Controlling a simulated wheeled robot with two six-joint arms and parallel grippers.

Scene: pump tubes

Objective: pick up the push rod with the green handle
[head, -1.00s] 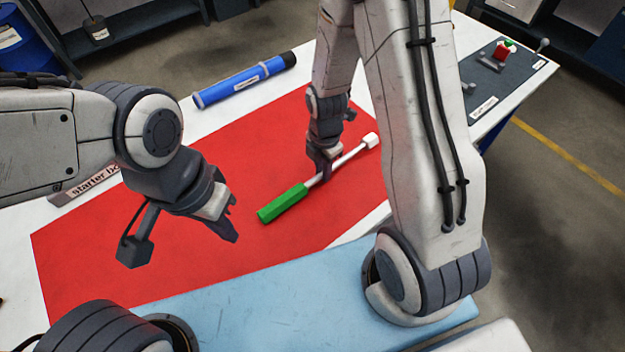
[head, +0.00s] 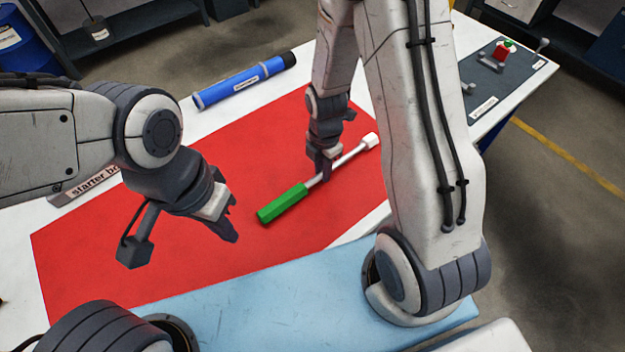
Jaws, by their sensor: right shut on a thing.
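The push rod with the green handle (head: 283,203) lies slantwise over the red mat (head: 130,240), its white tip at the upper right. My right gripper (head: 322,176) is shut on the rod's thin shaft, just past the green handle. I cannot tell whether the rod still touches the mat. My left gripper (head: 230,222) hangs over the mat to the left of the green handle, apart from it.
A blue tube (head: 243,80) with a black end lies behind the mat. A grey piece labelled "starter" (head: 95,180) is partly behind my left arm. A dark plate with a red and green part (head: 502,52) is at the right. A light blue mat (head: 270,300) lies in front.

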